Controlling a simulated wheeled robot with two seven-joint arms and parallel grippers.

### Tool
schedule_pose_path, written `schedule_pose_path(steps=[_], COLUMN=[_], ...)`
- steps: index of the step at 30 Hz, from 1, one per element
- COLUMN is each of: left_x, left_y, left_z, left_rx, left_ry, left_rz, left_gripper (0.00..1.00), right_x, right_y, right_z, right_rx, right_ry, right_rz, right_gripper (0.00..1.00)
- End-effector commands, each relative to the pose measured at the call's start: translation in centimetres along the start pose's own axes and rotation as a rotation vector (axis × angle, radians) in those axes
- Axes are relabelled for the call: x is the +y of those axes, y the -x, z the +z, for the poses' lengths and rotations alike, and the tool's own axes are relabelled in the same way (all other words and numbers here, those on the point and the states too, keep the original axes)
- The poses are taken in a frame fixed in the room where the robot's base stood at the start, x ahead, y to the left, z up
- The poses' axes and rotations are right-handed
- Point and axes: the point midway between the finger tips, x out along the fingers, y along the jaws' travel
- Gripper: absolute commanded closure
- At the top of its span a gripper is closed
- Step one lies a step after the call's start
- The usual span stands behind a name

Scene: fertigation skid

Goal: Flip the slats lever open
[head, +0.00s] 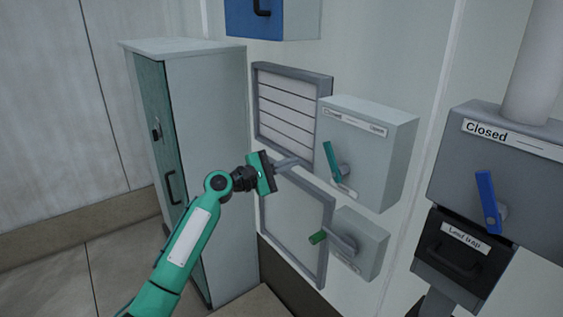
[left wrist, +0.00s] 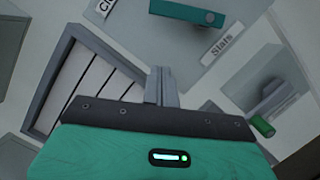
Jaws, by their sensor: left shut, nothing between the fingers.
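The slats lever (head: 331,160) is a teal handle on the front of a grey box (head: 388,150). It points up and slightly left from its pivot, toward the "Closed" end of the strip above; "Open" is at the right end. In the left wrist view the teal lever (left wrist: 188,12) shows at the top edge, beside a "Slats" label (left wrist: 222,40). My left gripper (head: 293,162) is shut and empty, left of the lever and apart from it. Its closed fingers (left wrist: 161,86) also show in the left wrist view. My right gripper is not in view.
A slatted panel (head: 287,108) is on the wall behind my gripper. Below the slats box is a smaller box (head: 365,240) with a green-tipped lever (head: 319,238). A tall cabinet (head: 215,120) stands left. A blue lever (head: 487,198) and leaf trap (head: 460,250) are right.

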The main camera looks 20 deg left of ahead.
Motion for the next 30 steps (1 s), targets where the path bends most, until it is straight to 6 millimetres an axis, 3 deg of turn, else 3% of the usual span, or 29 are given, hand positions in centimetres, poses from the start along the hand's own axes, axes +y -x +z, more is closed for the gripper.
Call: schedule_pose_path(steps=[7,16,30], left_x=[0.4,0.1,0.0], left_y=[-5.7,-6.0,-6.1], left_z=[0.2,3.4,3.8], left_rx=[0.000,0.001,0.001], left_ry=[0.002,-0.001,-0.001], left_rz=[0.000,-0.001,0.000], left_gripper=[1.00,1.00,1.00], right_x=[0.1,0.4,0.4], right_y=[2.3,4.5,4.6], right_z=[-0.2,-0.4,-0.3], right_rx=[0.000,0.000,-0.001], right_ry=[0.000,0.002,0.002], right_rz=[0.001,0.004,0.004], right_gripper=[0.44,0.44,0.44])
